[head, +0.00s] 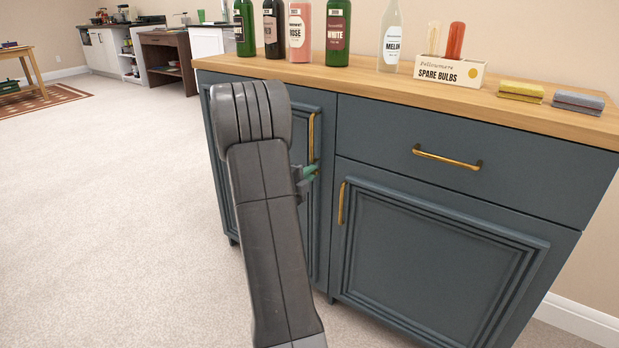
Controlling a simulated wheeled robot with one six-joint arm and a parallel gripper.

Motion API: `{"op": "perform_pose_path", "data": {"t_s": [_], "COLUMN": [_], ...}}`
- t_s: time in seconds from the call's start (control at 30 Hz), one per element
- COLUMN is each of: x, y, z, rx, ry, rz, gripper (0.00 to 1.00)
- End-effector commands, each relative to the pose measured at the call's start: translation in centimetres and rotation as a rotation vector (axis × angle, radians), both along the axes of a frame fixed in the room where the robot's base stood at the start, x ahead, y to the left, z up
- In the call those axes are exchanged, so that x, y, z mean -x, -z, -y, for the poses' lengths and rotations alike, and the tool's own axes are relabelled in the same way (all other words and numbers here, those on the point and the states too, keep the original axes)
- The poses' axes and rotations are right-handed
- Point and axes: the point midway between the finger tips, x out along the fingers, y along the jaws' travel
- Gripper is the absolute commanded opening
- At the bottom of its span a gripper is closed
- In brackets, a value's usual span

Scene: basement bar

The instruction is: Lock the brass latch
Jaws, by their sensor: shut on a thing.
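A tall brass handle (311,138) stands upright on the left door (325,225) of the blue-grey cabinet. My gripper (312,171) is at the lower part of this handle and is shut on it. Most of the gripper is hidden behind my own arm; only the green-tinged fingertips show. The left door looks closed. No separate brass latch can be made out; my arm covers much of the left door.
The right door has a short brass handle (341,203), and the drawer above has a brass pull (447,158). Bottles, a spare bulbs box (449,72) and two sponges stand on the wooden top (400,84). Open carpet (110,200) lies to the left.

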Motion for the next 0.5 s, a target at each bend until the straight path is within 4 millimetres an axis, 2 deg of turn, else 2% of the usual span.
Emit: {"op": "perform_pose_path", "data": {"t_s": [0.5], "x": [0.04], "y": [0.13], "z": [0.05], "rx": [-0.098], "ry": [0.001], "rz": [0.069], "gripper": [0.00]}}
